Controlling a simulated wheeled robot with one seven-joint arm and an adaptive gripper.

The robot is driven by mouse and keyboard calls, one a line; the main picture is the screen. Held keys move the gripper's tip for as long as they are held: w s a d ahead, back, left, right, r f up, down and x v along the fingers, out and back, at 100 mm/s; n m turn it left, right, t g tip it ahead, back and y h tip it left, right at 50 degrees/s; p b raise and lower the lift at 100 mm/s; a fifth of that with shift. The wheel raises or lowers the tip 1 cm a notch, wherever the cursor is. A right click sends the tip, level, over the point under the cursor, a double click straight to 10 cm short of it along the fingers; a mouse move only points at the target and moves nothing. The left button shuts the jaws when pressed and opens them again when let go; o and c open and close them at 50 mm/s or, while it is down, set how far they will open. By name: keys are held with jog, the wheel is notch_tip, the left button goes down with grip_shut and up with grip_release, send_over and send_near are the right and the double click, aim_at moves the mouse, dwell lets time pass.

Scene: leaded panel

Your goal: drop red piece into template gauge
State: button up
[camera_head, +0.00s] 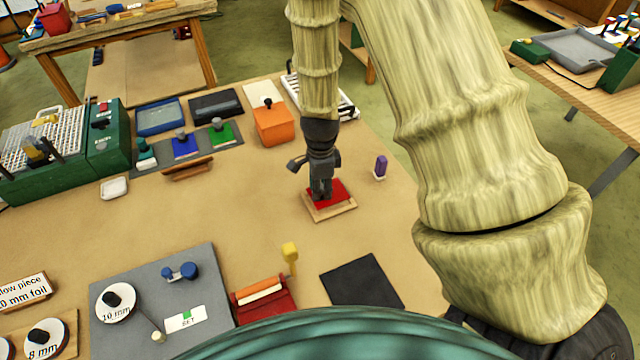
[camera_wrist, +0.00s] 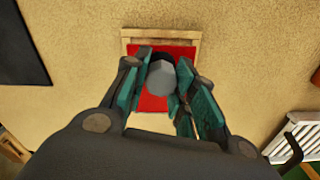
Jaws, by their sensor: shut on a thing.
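The red piece (camera_head: 338,189) is a flat red plate. It also shows in the wrist view (camera_wrist: 152,104) with a grey knob (camera_wrist: 161,77) on top. The template gauge (camera_head: 334,212) is a light wooden frame on the table, also in the wrist view (camera_wrist: 133,46). My gripper (camera_head: 321,192) points down over the gauge. In the wrist view its fingers (camera_wrist: 162,80) are shut on the knob of the red piece. The red piece lies over the frame's opening; whether it sits inside or slightly above is unclear. The fingers hide part of its edges.
A small purple piece (camera_head: 381,166) stands right of the gauge. An orange block (camera_head: 273,124) and a dark tray with blue (camera_head: 185,147) and green pieces lie behind. A yellow-handled tool (camera_head: 290,257), a red holder (camera_head: 262,296) and a black mat (camera_head: 361,283) lie in front.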

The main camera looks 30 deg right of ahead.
jog(key=shift+f, duration=0.7)
jog(key=shift+p, duration=0.5)
dwell(1.6)
jog(key=shift+f+b, duration=0.45)
jog(key=shift+f, duration=0.45)
dwell(0.4)
jog(key=o, duration=1)
jog(key=shift+r, duration=0.15)
notch_tip(320, 180, up, 12)
jog(key=shift+f, duration=0.15)
jog(key=shift+a, duration=0.1)
dwell(0.3)
